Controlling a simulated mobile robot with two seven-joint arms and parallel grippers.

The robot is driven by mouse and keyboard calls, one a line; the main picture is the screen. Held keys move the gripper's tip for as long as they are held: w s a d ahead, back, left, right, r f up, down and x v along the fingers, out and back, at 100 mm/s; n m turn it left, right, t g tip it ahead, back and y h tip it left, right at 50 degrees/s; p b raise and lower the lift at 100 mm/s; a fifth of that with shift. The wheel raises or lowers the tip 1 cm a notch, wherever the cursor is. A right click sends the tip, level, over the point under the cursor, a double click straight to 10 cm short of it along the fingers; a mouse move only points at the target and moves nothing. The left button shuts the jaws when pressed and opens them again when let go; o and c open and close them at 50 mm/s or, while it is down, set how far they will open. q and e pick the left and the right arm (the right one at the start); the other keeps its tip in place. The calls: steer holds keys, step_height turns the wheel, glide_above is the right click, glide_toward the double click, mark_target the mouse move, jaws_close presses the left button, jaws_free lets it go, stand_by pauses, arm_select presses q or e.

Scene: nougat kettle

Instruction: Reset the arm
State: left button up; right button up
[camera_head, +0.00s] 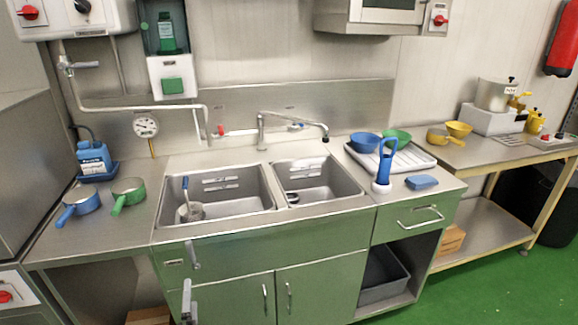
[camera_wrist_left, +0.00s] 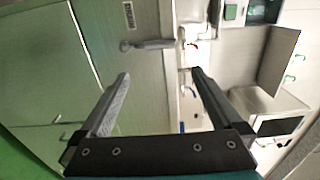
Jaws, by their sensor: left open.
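My left gripper (camera_head: 187,303) shows as small grey parts at the lower edge of the head view, in front of the green sink cabinet (camera_head: 230,300). In the left wrist view the left gripper (camera_wrist_left: 161,73) has its two fingers wide apart, with nothing between them. My right gripper is in neither view.
The double sink (camera_head: 220,198) holds a blue-handled utensil. A blue pan (camera_head: 80,203) and a green pan (camera_head: 128,190) stand on the left counter. A blue brush-like tool (camera_head: 385,165) and a blue sponge (camera_head: 422,182) are at the right. Green floor lies clear at lower right.

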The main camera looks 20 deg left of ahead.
arm_select(q)
steer(key=s+d+f+n+g+h+b, duration=0.1)
steer(key=s+d+f+g+h, duration=0.15)
steer(key=s+d+f, duration=0.4)
steer(key=s+d+f+n+g+h+b, duration=0.2)
steer(key=s+f+h, duration=0.15)
steer(key=f, duration=0.55)
steer(key=s+d+f+n+g+h+b, duration=0.1)
steer(key=s+d+f+g+h, duration=0.1)
steer(key=s+d+f, duration=0.35)
steer(key=s+d+f+n+g, duration=0.1)
steer(key=s+f, duration=0.3)
steer(key=s, duration=0.4)
steer(key=s+d+f+n+g+b, duration=0.1)
steer(key=s+f+n+g, duration=0.2)
steer(key=s, duration=0.5)
steer(key=s+d+f+n+g+h+b, duration=0.1)
steer(key=s+f+g, duration=0.3)
steer(key=s, duration=0.5)
step_height(320, 180, down, 2)
steer(key=shift+d+f+n, duration=0.15)
steer(key=shift+d+n, duration=0.2)
steer(key=shift+n, duration=0.05)
